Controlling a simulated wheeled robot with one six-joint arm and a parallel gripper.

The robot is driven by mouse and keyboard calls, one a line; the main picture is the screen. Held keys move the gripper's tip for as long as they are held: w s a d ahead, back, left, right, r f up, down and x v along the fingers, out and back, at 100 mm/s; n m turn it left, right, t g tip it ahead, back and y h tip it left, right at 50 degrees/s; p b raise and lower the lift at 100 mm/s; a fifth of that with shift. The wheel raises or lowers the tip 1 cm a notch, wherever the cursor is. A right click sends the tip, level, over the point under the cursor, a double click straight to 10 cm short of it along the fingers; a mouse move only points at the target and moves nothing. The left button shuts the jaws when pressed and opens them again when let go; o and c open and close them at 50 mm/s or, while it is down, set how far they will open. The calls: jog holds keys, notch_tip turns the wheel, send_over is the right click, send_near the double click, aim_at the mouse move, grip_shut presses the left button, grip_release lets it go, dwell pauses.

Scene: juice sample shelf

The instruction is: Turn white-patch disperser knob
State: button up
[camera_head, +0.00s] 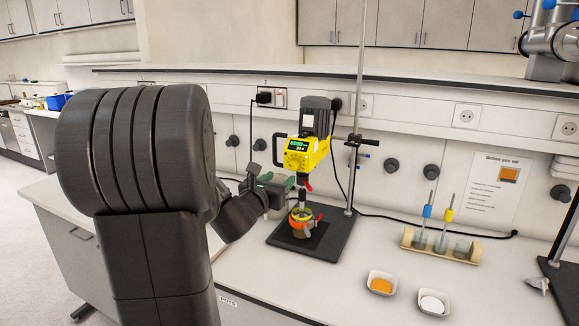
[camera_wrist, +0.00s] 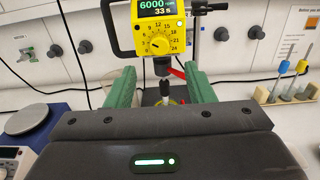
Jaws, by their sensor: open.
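The yellow and black disperser (camera_head: 301,153) hangs on a stand rod. In the wrist view its yellow front panel (camera_wrist: 143,46) faces me, with a lit display reading 6000 and 33 s. The round yellow knob (camera_wrist: 157,45) sits inside a number scale. I cannot clearly make out a white patch. A red lever (camera_wrist: 177,73) sticks out below the body. My gripper (camera_head: 273,187) has green fingers and is in front of and lower than the panel. In the wrist view the gripper (camera_wrist: 162,76) is open, its fingers apart on both sides below the knob, touching nothing I can see.
A vessel with an orange ring (camera_head: 301,219) stands on the black base plate (camera_head: 327,238) under the disperser. A wooden rack (camera_head: 439,247) with blue and yellow tools is at right. Two white dishes (camera_head: 382,284) (camera_head: 433,302) lie in front. Cables run along the wall.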

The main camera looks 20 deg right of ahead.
aim_at(292, 167)
jog(key=p+x, duration=0.2)
jog(key=x, duration=0.6)
jog(key=c, duration=1)
